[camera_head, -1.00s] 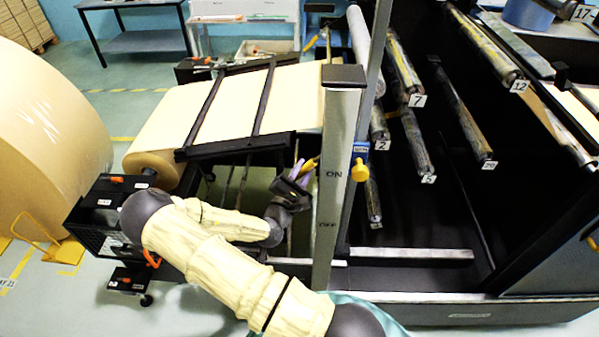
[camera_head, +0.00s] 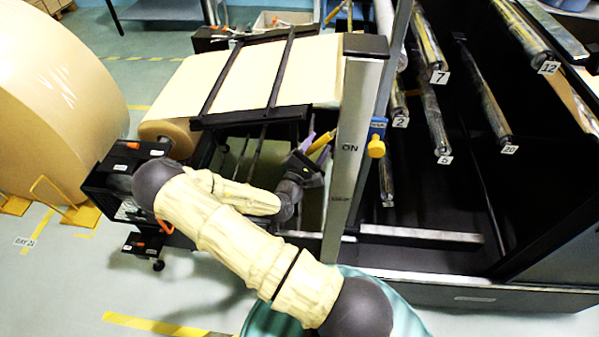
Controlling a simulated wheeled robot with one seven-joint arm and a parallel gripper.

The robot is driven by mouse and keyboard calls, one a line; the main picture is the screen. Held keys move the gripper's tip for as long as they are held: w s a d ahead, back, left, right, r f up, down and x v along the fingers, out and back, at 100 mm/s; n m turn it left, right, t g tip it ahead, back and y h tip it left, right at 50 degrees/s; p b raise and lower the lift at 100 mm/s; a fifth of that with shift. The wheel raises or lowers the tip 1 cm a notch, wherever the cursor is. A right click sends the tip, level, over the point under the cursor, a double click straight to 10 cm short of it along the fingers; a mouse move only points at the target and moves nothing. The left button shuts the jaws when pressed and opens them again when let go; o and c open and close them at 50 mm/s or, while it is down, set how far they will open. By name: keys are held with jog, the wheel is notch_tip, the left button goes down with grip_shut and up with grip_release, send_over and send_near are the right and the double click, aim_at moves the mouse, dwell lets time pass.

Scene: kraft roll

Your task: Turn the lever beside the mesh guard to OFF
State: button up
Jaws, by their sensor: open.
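An upright grey post (camera_head: 350,155) carries the label ON above and a second, blurred label below. A yellow piece (camera_head: 320,143) slants out from behind the post's left side near ON; I cannot tell whether it is the lever or one of my fingers. A purple piece (camera_head: 307,141) shows just left of it. My gripper (camera_head: 313,147) is open, left of the post, at about the height of ON. Its tips are partly hidden, and contact cannot be told. A yellow knob on a blue block (camera_head: 376,146) sits at the post's right side. No mesh guard shows clearly.
A black-framed machine with numbered rollers (camera_head: 437,125) stands right of the post. A kraft paper web (camera_head: 245,75) lies behind my arm, under black bars. A large kraft roll (camera_head: 60,95) stands at the left. Open floor (camera_head: 70,285) lies at front left.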

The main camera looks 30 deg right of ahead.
jog(key=b+v, duration=0.5)
jog(key=v, duration=1.1)
jog(key=shift+a, duration=0.2)
jog(key=shift+s, duration=0.15)
